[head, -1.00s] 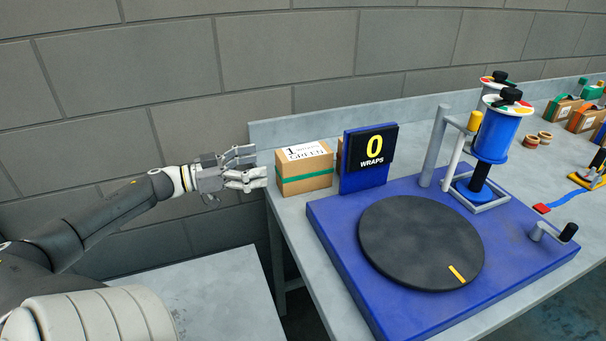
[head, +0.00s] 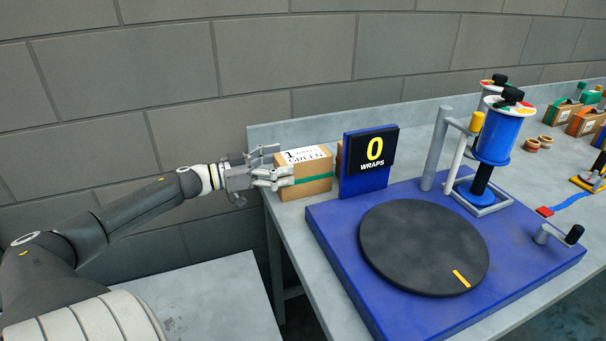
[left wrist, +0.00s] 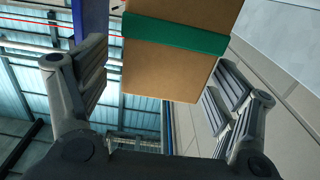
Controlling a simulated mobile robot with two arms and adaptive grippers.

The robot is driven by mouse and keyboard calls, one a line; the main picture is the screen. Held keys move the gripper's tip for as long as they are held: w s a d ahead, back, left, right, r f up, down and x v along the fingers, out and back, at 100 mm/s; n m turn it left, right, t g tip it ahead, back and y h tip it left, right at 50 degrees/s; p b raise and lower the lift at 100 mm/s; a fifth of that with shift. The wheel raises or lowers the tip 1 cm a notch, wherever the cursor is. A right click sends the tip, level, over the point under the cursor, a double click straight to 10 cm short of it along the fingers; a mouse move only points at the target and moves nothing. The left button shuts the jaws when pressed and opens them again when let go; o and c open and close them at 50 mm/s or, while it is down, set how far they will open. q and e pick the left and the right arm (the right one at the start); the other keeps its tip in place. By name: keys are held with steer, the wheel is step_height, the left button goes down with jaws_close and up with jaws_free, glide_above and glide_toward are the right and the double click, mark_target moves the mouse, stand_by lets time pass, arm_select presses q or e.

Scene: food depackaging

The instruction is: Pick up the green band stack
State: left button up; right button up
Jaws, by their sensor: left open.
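The green band stack is a cardboard block (head: 309,170) with a green band around it and a white label reading "GREEN" on top. It stands on the left end of the bench, just left of the counter sign. My left gripper (head: 281,162) is open at the block's left end, with its fingers on either side of that end. In the left wrist view the block (left wrist: 165,70) with its green band (left wrist: 175,32) lies between the spread fingers. Gaps show on both sides there. My right gripper is not in view.
A blue sign (head: 367,160) reading "0 WRAPS" stands close right of the block, partly hiding another brown item behind it. A blue machine base (head: 335,235) with a black turntable (head: 424,248) and a blue spool (head: 495,137) fills the bench middle. Cartons (head: 583,122) stand far right.

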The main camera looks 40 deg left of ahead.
mark_target(295, 160)
arm_select(q)
steer(key=shift+x, duration=2.05)
steer(key=shift+a, duration=0.1)
steer(key=shift+c, duration=0.4)
steer(key=c, duration=1.2)
